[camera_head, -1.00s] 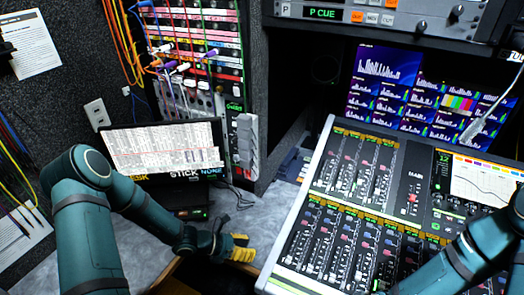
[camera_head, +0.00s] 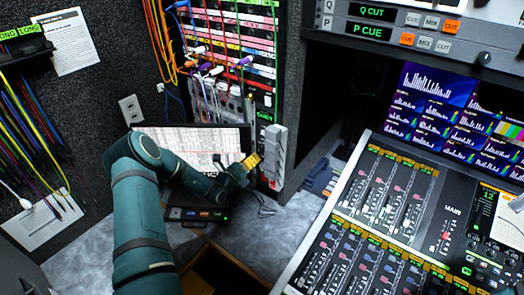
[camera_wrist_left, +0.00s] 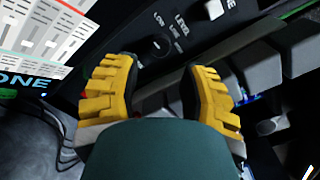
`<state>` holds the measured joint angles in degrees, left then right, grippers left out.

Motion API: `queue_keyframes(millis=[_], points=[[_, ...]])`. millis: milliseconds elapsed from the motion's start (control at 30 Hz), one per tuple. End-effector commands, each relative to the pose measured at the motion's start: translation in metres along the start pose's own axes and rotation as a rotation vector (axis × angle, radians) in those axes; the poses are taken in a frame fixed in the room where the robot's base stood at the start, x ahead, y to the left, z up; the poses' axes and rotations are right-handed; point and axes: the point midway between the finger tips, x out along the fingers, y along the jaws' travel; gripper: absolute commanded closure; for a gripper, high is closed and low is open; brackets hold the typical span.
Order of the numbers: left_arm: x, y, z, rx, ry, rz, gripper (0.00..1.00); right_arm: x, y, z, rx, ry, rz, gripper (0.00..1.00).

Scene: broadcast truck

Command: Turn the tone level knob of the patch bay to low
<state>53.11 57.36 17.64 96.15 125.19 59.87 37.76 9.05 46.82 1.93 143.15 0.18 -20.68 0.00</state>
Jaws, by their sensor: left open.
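The patch bay (camera_head: 255,55) stands at the back, with rows of coloured strips and plugged cables. In the left wrist view a small dark round knob (camera_wrist_left: 158,46) sits on its black panel, beside the printed words LOW and LEVEL. My left gripper (camera_head: 250,161) has yellow fingers and is at the lower part of the patch bay. In the left wrist view the open fingers (camera_wrist_left: 161,66) point at the panel, with the knob beyond and between the tips. I cannot make out contact. The knob is too small to tell in the head view. My right gripper is out of view.
A laptop-like screen (camera_head: 205,143) stands left of the patch bay, behind my left arm. Grey blocks (camera_head: 276,150) stick out just right of the gripper. Patch cables (camera_head: 195,70) hang in front of the upper rows. A mixing console (camera_head: 372,185) fills the right.

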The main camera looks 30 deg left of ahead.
Motion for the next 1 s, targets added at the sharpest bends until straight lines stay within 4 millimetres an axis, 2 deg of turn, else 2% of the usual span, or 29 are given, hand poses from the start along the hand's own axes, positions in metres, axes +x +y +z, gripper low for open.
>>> queue_keyframes(millis=[200,400,833,933,967,1000], points=[[0.041,-0.001,-0.001,0.001,0.001,-0.003,0.58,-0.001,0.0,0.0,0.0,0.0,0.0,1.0],[0.063,0.0,-0.001,0.002,0.002,0.0,0.58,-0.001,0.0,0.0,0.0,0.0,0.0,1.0],[0.07,0.0,-0.001,0.001,0.002,0.0,0.58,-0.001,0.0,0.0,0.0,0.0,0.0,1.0],[0.07,0.0,-0.001,0.001,0.002,0.0,0.93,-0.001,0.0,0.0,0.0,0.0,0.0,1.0],[0.07,0.0,-0.001,0.001,0.002,0.0,1.0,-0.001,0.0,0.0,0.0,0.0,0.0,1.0],[0.07,0.0,-0.001,0.001,0.002,0.0,1.0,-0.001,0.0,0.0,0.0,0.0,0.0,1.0]])
